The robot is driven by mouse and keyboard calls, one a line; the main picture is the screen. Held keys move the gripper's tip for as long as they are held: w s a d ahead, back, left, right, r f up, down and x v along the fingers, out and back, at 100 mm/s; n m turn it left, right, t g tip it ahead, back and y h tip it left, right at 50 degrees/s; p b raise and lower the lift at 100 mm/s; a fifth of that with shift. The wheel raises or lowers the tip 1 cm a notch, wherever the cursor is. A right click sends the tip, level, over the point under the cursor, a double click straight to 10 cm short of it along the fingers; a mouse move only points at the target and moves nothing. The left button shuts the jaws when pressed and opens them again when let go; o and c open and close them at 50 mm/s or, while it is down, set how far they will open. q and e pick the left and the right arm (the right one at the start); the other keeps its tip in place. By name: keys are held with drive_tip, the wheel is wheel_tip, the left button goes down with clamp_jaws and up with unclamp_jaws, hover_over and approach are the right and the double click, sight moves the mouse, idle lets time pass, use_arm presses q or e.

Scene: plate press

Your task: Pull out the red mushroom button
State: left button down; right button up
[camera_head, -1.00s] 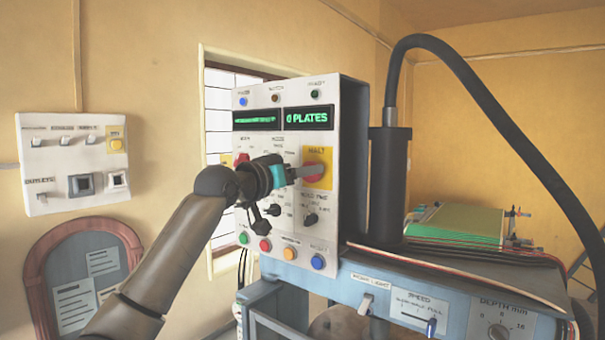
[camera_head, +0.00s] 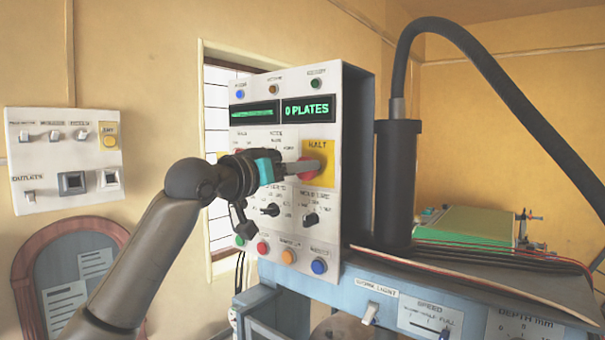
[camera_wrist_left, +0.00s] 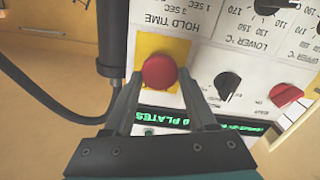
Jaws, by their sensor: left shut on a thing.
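The red mushroom button (camera_head: 309,172) sits on a yellow plate marked HALT (camera_head: 319,146) on the white control panel. It also shows in the left wrist view (camera_wrist_left: 159,72), between the ends of my gripper's fingers. My left gripper (camera_head: 302,169) is at the button, with one grey finger across its front in the head view. The gripper is shut on the button. The finger covers part of the button in the head view, and its contact on the far side is hidden. My right gripper is not in view.
Black knobs (camera_head: 310,219) sit just below the button, and a lit display (camera_head: 307,109) is above. A black cylinder with a hose (camera_head: 398,180) stands right of the panel. A wall switch box (camera_head: 63,160) is at the left.

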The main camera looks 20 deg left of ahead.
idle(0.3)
use_arm(q)
drive_tip(key=c, duration=0.6)
unclamp_jaws()
drive_tip(key=o, duration=0.3)
drive_tip(key=shift+s+a, duration=0.15)
drive_tip(key=shift+s, duration=0.15)
drive_tip(key=shift+o, duration=0.5)
drive_tip(key=shift+w, duration=0.15)
drive_tip(key=b+v, duration=0.5)
drive_tip(key=v, duration=1)
